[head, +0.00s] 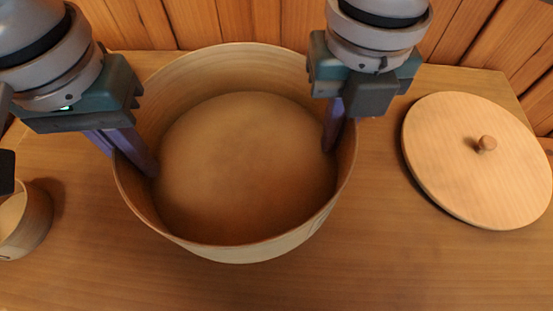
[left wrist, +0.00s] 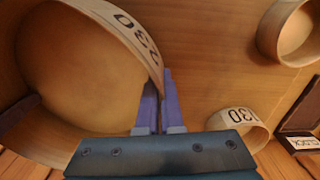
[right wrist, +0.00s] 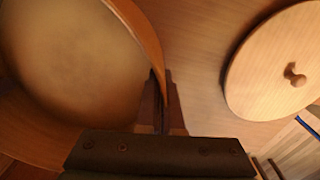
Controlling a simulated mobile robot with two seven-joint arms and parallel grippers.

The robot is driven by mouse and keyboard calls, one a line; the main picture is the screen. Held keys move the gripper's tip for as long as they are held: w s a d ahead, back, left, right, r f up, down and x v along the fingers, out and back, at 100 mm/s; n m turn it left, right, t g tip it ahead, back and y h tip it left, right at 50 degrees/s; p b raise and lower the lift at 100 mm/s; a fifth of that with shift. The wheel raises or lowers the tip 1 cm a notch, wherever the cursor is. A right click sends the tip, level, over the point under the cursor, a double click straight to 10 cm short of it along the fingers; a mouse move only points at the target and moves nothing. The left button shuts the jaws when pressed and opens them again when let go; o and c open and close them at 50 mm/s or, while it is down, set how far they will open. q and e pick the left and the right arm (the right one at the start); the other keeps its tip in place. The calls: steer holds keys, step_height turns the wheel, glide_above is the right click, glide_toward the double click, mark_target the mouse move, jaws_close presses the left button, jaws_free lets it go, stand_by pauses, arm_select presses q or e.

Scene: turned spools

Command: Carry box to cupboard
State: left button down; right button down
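The box is a large round wooden tub (head: 240,252), open at the top and empty, standing on the wooden table. The number 230 shows on its outer wall in the left wrist view (left wrist: 125,25). My left gripper (head: 135,160) straddles the left wall, one finger inside and one outside, and looks closed on it. My right gripper (head: 335,130) does the same at the right wall, and the right wrist view (right wrist: 160,95) shows the wall between its fingers. The outer fingers are partly hidden in the head view. No cupboard is recognisable.
A round wooden lid (head: 465,170) with a knob lies on the table (head: 380,260) at the right. A small round box (head: 32,225) stands at the left. The left wrist view shows another small box (left wrist: 240,122) and a dark labelled object (left wrist: 300,125). A plank wall (head: 240,20) is behind.

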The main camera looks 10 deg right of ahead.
mark_target(154, 179)
arm_select(q)
steer(key=shift+a+f, duration=0.1)
steer(key=shift+a, duration=0.05)
arm_select(e)
steer(key=shift+d+f, duration=0.1)
steer(key=shift+f, duration=0.05)
